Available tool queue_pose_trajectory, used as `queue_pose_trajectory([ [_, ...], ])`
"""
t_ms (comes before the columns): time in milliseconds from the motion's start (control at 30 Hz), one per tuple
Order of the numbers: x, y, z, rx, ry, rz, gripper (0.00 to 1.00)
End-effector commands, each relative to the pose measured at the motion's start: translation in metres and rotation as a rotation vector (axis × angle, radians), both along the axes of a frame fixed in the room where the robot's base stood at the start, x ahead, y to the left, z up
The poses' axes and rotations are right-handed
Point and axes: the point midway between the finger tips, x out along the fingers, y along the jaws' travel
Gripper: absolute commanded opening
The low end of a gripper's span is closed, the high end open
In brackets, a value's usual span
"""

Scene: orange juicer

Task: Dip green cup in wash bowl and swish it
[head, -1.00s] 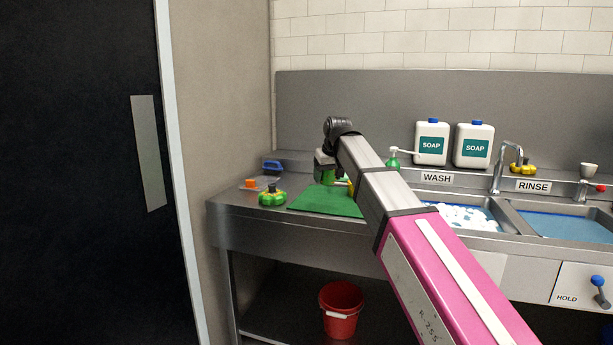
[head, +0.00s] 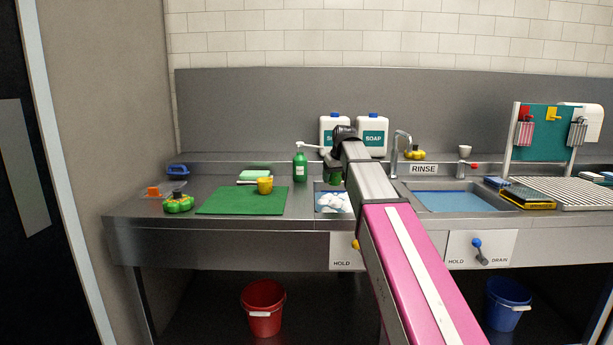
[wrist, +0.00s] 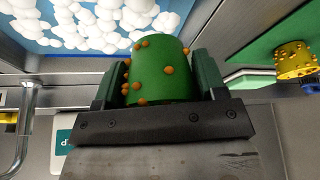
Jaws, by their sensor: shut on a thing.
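A green cup with orange bumps (wrist: 160,72) is between the two fingers of my gripper (wrist: 155,85) in the wrist view. My gripper is shut on it. In the head view the gripper (head: 338,172) is above the wash bowl (head: 322,205), which holds blue water with white suds (head: 335,202). The suds also show in the wrist view (wrist: 90,25), beyond the cup. My arm hides the right part of the wash bowl. I cannot tell whether the cup touches the suds.
A yellow cup (head: 265,185) stands on the green mat (head: 225,203) left of the bowl. A green soap pump (head: 300,165) and white soap jugs (head: 373,133) stand behind. The rinse bowl (head: 450,200) and tap (head: 400,150) are on the right.

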Motion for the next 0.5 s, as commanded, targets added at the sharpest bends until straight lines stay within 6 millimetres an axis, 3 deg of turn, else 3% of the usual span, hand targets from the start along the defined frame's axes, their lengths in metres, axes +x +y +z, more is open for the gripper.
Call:
queue_pose_trajectory([
  [33, 0.003, -0.02, -0.002, 0.0, 0.0, -0.018, 0.42],
  [200, 0.008, -0.067, -0.008, 0.002, -0.002, -0.06, 0.42],
  [333, 0.009, -0.088, -0.011, 0.001, -0.002, -0.078, 0.42],
  [500, 0.009, -0.098, -0.015, 0.001, -0.002, -0.085, 0.42],
])
